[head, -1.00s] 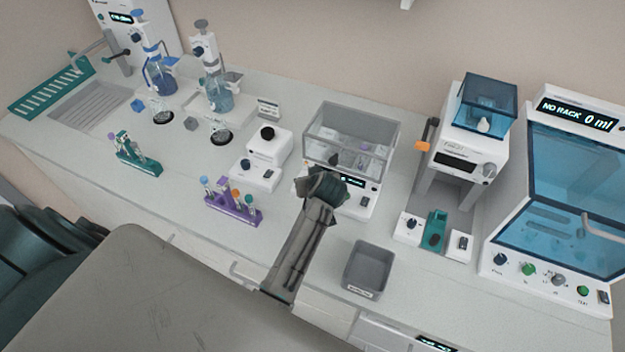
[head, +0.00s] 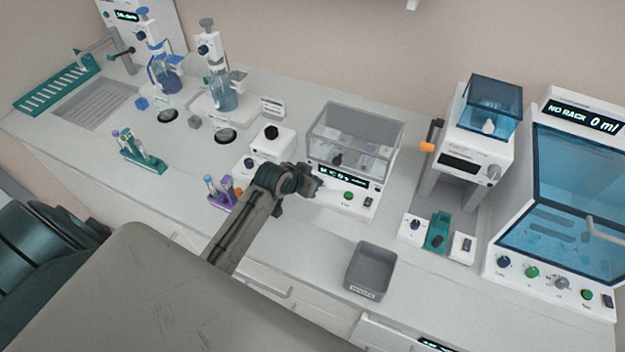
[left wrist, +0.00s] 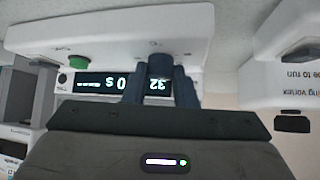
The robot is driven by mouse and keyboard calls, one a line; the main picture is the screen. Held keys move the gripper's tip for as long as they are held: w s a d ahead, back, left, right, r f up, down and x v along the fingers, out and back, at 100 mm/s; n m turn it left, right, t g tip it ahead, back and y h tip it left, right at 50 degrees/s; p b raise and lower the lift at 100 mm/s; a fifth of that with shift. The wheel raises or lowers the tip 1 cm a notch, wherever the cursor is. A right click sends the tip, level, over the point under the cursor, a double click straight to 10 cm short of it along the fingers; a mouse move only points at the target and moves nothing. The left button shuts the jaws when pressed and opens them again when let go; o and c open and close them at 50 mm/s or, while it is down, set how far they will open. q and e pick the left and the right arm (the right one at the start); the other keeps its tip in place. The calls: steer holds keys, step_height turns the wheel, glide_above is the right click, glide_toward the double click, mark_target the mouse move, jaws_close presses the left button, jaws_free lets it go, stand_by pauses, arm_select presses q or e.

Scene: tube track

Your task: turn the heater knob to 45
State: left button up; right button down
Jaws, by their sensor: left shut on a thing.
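The heater (head: 322,198) is a white box with a clear-lidded chamber and a lit front display (head: 343,177). In the left wrist view the display (left wrist: 105,82) is upside down and seems to read 32 and 0 s, partly covered by my fingers. My left gripper (head: 314,184) is at the left end of the heater's front. In the left wrist view my left gripper (left wrist: 160,80) is shut on the dark heater knob (left wrist: 160,64). The knob is hidden behind the gripper in the head view. My right gripper is not in view.
A green button (head: 347,195) and dark switch (head: 368,202) sit right of the gripper on the heater front. A purple tube rack (head: 222,196) is partly behind my arm. A grey bin (head: 370,270) stands in front.

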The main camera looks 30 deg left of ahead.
arm_select(q)
steer(key=m+h, duration=0.1)
steer(key=m+b, duration=0.1)
steer(key=shift+w+a+m+g+h, duration=0.2)
steer(key=shift+m+g+h, duration=0.1)
steer(key=shift+h, duration=0.1)
steer(key=shift+m+g+h+b, duration=0.6)
steer(key=shift+m+h+b, duration=0.45)
steer(key=shift+m, duration=0.35)
steer(key=o, duration=1)
